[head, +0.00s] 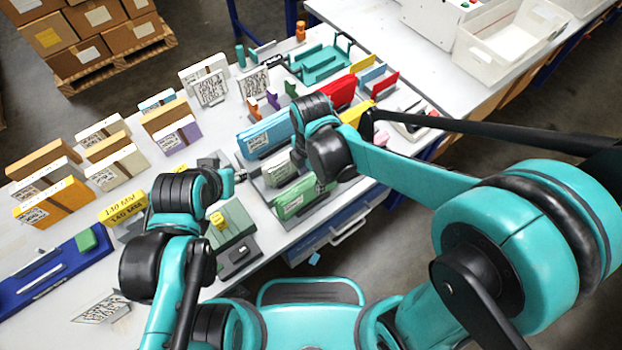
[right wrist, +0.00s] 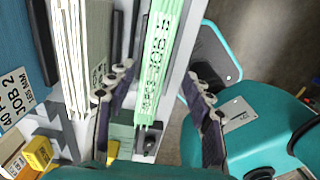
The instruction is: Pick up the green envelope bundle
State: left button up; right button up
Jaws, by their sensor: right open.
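The green envelope bundle (head: 295,201) stands on edge in a grey slotted holder at the table's front edge. In the right wrist view the green bundle (right wrist: 158,55) lies between the two fingers of my right gripper (right wrist: 158,75). That gripper is open, one finger on each side, with a visible gap to the right finger. In the head view my right gripper (head: 312,176) is partly hidden by its own arm above the bundle. My left gripper (head: 238,178) is mostly hidden at the end of its wrist, left of the holder; its jaws are unclear.
A white-grey bundle (right wrist: 72,60) stands close to the left finger. A blue bundle (head: 266,134) stands behind it. Yellow clips (right wrist: 38,153) and a grey-green block (head: 232,222) are left of the holder. Free floor lies beyond the table's front edge.

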notch_tip(320, 180, down, 3)
jog(key=shift+a+r+b, duration=0.1)
jog(key=shift+b, duration=0.5)
jog(key=f+b, duration=0.2)
jog(key=f, duration=0.3)
jog(key=shift+w+a+b, duration=0.25)
jog(key=shift+a+b, duration=0.1)
jog(key=shift+b, duration=0.05)
grip_shut()
